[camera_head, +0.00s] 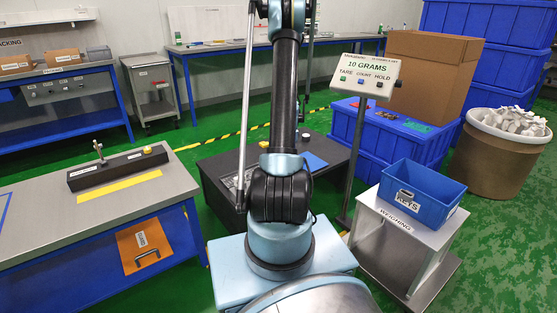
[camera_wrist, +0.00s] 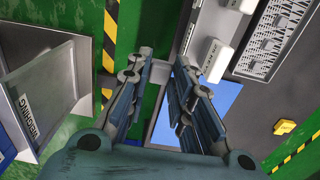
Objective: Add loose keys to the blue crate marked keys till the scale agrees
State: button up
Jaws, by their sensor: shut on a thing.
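The blue crate (camera_head: 424,195) marked KEYS stands on the white weighing stand (camera_head: 395,228) at the right of the head view. Its inside is mostly hidden by its walls. The scale display (camera_head: 366,75) on a post reads 10 GRAMS. Small dark items, perhaps loose keys (camera_head: 386,114), lie on a blue lid behind the post; they are too small to tell. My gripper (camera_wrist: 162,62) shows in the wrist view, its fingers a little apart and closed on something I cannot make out. In the head view it is out of frame.
A tall cardboard box (camera_head: 432,75) and stacked blue bins (camera_head: 480,65) stand behind the crate. A drum with white pieces (camera_head: 510,122) is at the far right. A bench (camera_head: 90,210) is at the left.

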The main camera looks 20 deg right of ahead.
jog(key=s+d+r, duration=0.3)
jog(key=s+d, duration=1.1)
jog(key=d, duration=0.2)
jog(key=s+d+r, duration=0.3)
jog(key=s+d, duration=1.2)
jog(key=d, duration=0.2)
jog(key=s+d+r, duration=0.4)
jog(key=s+d, duration=1)
jog(key=d, duration=0.2)
jog(key=shift+s+d, duration=0.4)
jog(key=shift+f, duration=6.65)
